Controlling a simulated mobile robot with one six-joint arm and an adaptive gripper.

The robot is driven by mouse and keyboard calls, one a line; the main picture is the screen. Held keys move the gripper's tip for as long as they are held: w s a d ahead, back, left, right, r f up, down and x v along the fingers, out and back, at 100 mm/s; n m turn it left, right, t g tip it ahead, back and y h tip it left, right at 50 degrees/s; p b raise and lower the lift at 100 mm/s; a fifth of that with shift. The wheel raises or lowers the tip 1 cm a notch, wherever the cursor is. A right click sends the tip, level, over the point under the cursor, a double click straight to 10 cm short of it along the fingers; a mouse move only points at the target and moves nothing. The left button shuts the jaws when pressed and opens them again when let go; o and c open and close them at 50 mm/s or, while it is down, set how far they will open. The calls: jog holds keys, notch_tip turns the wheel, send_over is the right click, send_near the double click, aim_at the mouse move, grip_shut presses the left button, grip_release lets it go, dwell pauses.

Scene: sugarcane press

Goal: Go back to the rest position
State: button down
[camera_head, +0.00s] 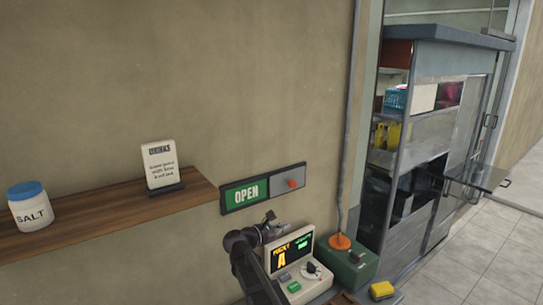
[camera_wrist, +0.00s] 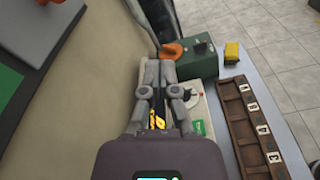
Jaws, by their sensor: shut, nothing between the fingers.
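My gripper (camera_wrist: 159,68) is shut and empty, its two grey fingers side by side in the wrist view. In the head view my gripper (camera_head: 272,218) is in front of the wall, just below the OPEN sign (camera_head: 245,194). It is beside a cream display device (camera_head: 300,262) with lit yellow and green text, and partly covers its left side. In the wrist view the fingers hide much of this device (camera_wrist: 197,125). I cannot tell whether the gripper touches anything.
A green box (camera_head: 350,262) with an orange knob stands right of the device, and a yellow block (camera_head: 382,290) lies nearby. A wooden shelf (camera_head: 100,220) holds a salt jar (camera_head: 30,206) and a card (camera_head: 161,164). A brown numbered tray (camera_wrist: 243,125) lies at right. A glass-fronted cabinet (camera_head: 440,120) stands beyond.

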jog(key=s+d+f+m+g+y, duration=0.5)
jog(key=s+d+f+m+g, duration=0.2)
jog(key=s+d+f+m, duration=0.4)
jog(key=s+d+f+m+g+y, duration=0.1)
jog(key=s+f+m+y, duration=0.1)
jog(key=s+m+y, duration=0.2)
jog(key=s+d+f+m+g+y, duration=0.1)
jog(key=s+f+m+g+y, duration=0.1)
jog(key=s+m, duration=0.4)
jog(key=shift+s+f+m+y, duration=0.3)
jog(key=shift+s+f+y, duration=0.35)
jog(key=shift+s+y, duration=0.75)
jog(key=shift+s+h, duration=0.3)
